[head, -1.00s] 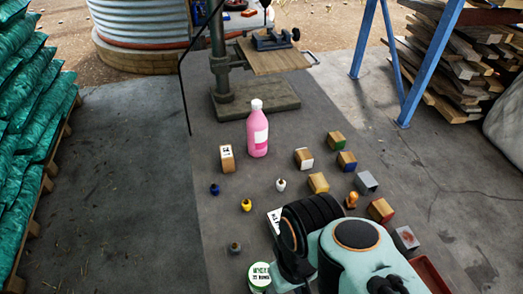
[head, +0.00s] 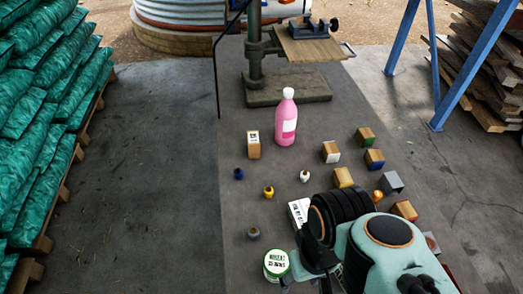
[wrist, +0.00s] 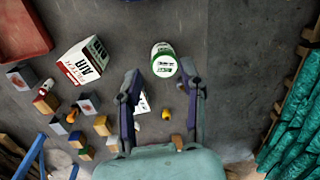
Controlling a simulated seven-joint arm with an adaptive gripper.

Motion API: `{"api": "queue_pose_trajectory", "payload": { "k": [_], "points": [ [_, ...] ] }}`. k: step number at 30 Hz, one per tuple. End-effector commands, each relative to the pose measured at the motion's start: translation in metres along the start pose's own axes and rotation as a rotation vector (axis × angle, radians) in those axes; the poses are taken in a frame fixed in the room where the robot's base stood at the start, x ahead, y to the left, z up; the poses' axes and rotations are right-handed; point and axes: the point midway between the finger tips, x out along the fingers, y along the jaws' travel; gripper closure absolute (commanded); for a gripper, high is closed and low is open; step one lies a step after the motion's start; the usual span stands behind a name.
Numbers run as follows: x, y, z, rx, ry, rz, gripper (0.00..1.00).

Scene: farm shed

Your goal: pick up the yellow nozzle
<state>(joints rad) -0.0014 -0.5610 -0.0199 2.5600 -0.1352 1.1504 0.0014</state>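In the wrist view the yellow nozzle (wrist: 166,114) shows between the two fingers, farther down the picture than the fingertips. My gripper (wrist: 161,73) is open, with nothing between its fingers. In the head view my arm hides most of the gripper, which is at the lower right, nearer the camera than the nozzle.
Blue (head: 239,174), white (head: 305,176) and grey (head: 253,233) nozzles stand nearby. A white-and-green can (head: 276,264) is near the fingertips. A pink bottle (head: 286,117) and a wooden block (head: 253,145) stand behind. Several blocks lie right.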

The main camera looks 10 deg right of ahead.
Motion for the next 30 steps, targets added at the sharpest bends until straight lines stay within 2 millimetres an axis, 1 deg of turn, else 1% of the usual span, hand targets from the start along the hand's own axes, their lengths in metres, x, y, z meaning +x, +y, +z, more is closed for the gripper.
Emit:
{"api": "queue_pose_trajectory", "payload": {
  "k": [9,10,11,12,20,23,24,26,27,29,30],
  "points": [
    [0.0,0.0,0.0,0.0,0.0,0.0,0.6],
    [0.0,0.0,0.0,0.0,0.0,0.0,0.54],
    [0.0,0.0,0.0,0.0,0.0,0.0,0.44],
    [0.0,0.0,0.0,0.0,0.0,0.0,0.39],
    [0.0,0.0,0.0,0.002,0.0,0.0,0.39],
    [0.0,0.0,-0.008,0.028,0.039,0.001,0.39],
    [-0.005,0.002,-0.018,0.048,0.087,0.004,0.39],
    [-0.02,0.004,-0.042,0.079,0.189,0.011,0.39],
    [-0.031,0.007,-0.062,0.104,0.252,0.014,0.39],
    [-0.044,0.012,-0.095,0.141,0.322,0.017,0.39],
    [-0.049,0.015,-0.115,0.161,0.352,0.019,0.39]
  ]
}}
